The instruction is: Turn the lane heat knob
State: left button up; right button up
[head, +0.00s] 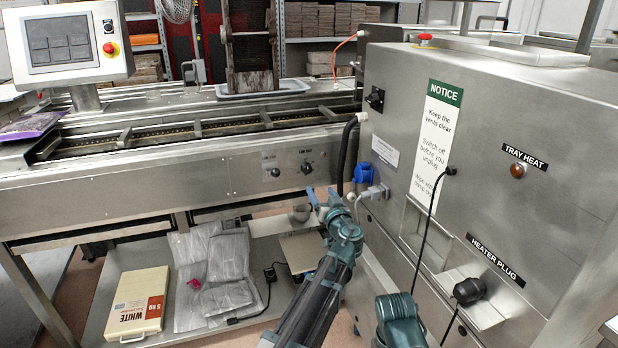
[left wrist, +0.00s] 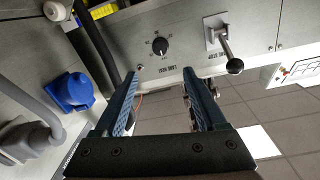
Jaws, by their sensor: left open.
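The lane heat knob (head: 307,167) is a small black round dial on the steel front panel of the mould line. It also shows in the left wrist view (left wrist: 160,46), with a pale pointer mark and a printed scale around it. My left gripper (head: 326,196) is open and empty, just below and to the right of the knob in the head view. In the left wrist view its two fingers (left wrist: 158,98) point towards the panel, with the knob beyond and between them, apparently not touched. My right gripper is not in view.
A lane stop lever (left wrist: 222,50) with a black ball end sits beside the knob. A blue socket (head: 363,172), a grey plug (head: 376,192) and a black hose (head: 346,150) are close to the gripper. The heater cabinet (head: 580,210) stands at right. A lower shelf holds a white box (head: 137,303).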

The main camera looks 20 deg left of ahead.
aim_at(308, 170)
pick_arm(q)
jog(key=x, duration=1.3)
jog(key=shift+w+a, duration=0.25)
grip_shut()
